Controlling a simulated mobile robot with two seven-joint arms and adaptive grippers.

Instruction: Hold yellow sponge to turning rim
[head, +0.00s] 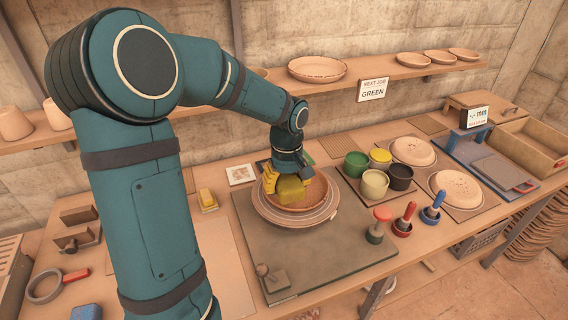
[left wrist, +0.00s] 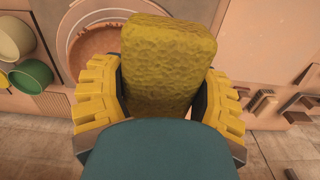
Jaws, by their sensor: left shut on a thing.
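My left gripper (head: 286,178) is shut on the yellow sponge (head: 291,190), over the left part of a terracotta bowl (head: 316,192). The bowl sits on a round pale wheel head (head: 328,215) on a grey-green board. In the left wrist view the sponge (left wrist: 170,62) stands out between the yellow ribbed fingers of the gripper (left wrist: 165,100). The bowl (left wrist: 92,42) shows there at upper left, partly behind the sponge. I cannot tell whether the sponge touches the rim, or whether the wheel turns. My right gripper is not in view.
Glaze pots (head: 374,184) and red and blue handled tools (head: 404,220) stand right of the wheel. A small yellow block (head: 207,200) lies to its left. A small knob (head: 264,270) sits on the board's front corner.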

